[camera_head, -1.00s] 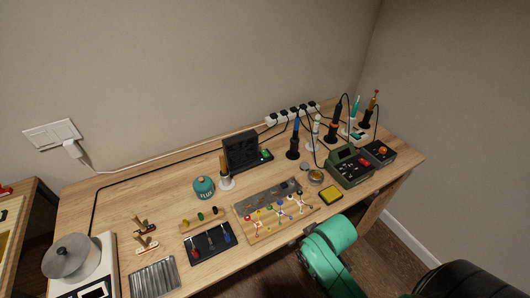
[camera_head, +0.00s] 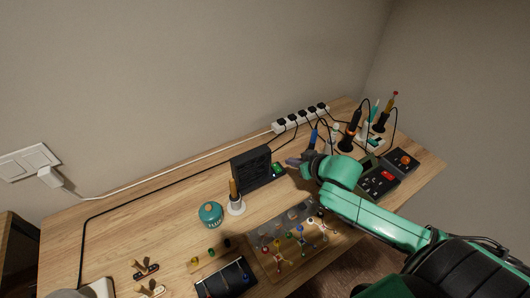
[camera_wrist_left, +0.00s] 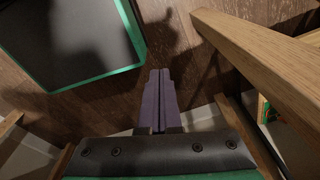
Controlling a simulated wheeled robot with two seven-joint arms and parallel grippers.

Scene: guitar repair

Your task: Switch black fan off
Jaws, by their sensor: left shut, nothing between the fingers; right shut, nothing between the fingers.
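The black fan (camera_head: 250,169) is a dark square unit standing upright on the workbench, in the middle of the head view. A small black block with a green switch (camera_head: 278,169) sits right beside it. My right gripper (camera_head: 291,162) is shut and empty, with its fingertips just to the right of the green switch and close above it; I cannot tell if they touch. My left gripper is outside the head view. In the left wrist view, my left gripper (camera_wrist_left: 158,88) is shut and empty, over the floor below the bench.
A power strip (camera_head: 300,118) lies behind. A wooden leg or beam (camera_wrist_left: 265,70) is near my left gripper.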

